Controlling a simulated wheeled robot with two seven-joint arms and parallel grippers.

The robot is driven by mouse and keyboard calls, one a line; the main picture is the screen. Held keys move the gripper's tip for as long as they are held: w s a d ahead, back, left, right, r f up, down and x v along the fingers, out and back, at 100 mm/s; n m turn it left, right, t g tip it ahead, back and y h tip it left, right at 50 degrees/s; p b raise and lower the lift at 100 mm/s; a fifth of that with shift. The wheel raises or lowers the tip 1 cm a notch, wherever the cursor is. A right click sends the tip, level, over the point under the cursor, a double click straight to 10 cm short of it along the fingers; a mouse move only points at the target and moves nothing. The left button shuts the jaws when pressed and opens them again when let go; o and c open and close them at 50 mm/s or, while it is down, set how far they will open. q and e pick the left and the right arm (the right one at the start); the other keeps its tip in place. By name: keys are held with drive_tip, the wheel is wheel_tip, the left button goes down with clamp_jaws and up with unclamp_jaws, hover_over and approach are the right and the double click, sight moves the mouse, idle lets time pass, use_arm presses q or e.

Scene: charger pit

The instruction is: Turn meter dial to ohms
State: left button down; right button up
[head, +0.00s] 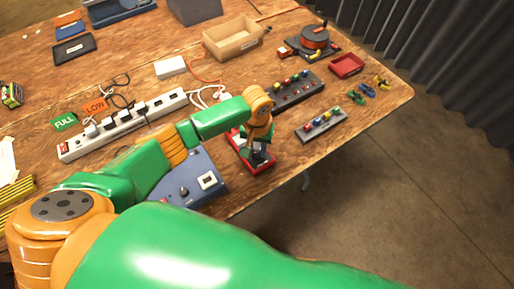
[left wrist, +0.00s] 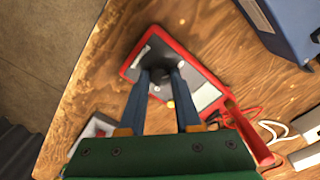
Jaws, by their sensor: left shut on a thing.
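The meter (head: 262,168) has a red case and a dark face and lies flat near the front edge of the wooden table. My left gripper (head: 257,150) points down over it and covers part of its face. In the left wrist view the meter (left wrist: 192,66) lies tilted, with a pale display (left wrist: 207,95) on its face. There my left gripper (left wrist: 161,78) is shut on the dark round dial (left wrist: 160,74), one finger on each side. The dial's pointer and the position marks cannot be read. My right gripper is in neither view.
A blue box (head: 196,184) stands just left of the meter. A white power strip (head: 130,121) and cables lie behind it. Grey connector strips (head: 320,124) lie to the right. A cardboard box (head: 232,42) stands farther back.

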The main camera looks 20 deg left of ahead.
use_arm(q)
drive_tip(key=shift+r+m+p, duration=0.15)
drive_tip(key=shift+m+p, duration=0.55)
drive_tip(key=shift+m, duration=0.2)
drive_tip(key=m+p, duration=0.1)
drive_tip(key=m, duration=0.1)
drive_tip(key=shift+m, duration=0.3)
drive_tip(key=m+p, duration=0.1)
drive_tip(key=m, duration=0.1)
drive_tip(key=shift+m, duration=0.4)
drive_tip(key=m+p, duration=0.1)
drive_tip(key=m, duration=0.2)
drive_tip(key=shift+m, duration=0.3)
drive_tip(key=m, duration=1.3)
drive_tip(key=shift+f, duration=0.2)
